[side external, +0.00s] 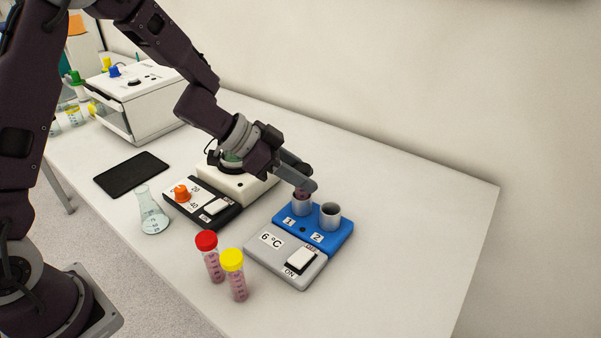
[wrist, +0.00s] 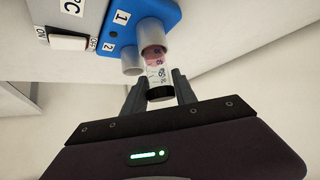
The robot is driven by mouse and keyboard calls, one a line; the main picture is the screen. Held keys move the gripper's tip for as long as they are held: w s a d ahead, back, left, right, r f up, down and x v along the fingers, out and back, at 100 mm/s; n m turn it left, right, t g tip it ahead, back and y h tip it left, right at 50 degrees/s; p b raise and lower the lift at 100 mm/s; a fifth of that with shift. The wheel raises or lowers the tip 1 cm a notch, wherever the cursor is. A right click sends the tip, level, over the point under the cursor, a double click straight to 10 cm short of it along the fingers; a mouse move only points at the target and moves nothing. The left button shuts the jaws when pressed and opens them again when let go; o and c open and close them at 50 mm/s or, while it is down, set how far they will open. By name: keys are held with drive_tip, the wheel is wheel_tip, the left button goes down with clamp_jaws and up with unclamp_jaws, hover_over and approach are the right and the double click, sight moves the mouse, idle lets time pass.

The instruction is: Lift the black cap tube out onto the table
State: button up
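The black cap tube (wrist: 158,78) holds pink liquid and has a printed label. It stands in the metal holder marked 1 on the blue block (side external: 343,237), its upper part and cap above the rim. In the side view, my gripper (side external: 306,186) is over that holder and hides the cap. In the wrist view, the fingers of my gripper (wrist: 160,88) lie close along both sides of the cap, with no clear gap, so it looks shut on the tube. The lower tube is hidden in the holder.
Holder 2 (side external: 330,217) beside it looks empty. A red cap tube (side external: 210,257) and a yellow cap tube (side external: 235,277) stand at the front. A flask (side external: 152,213), a hotplate device with an orange knob (side external: 182,192) and a black pad (side external: 131,174) are left. The table is clear at right.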

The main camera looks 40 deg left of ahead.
clamp_jaws()
drive_tip(key=shift+r, duration=0.7)
drive_tip(key=shift+r, duration=2.25)
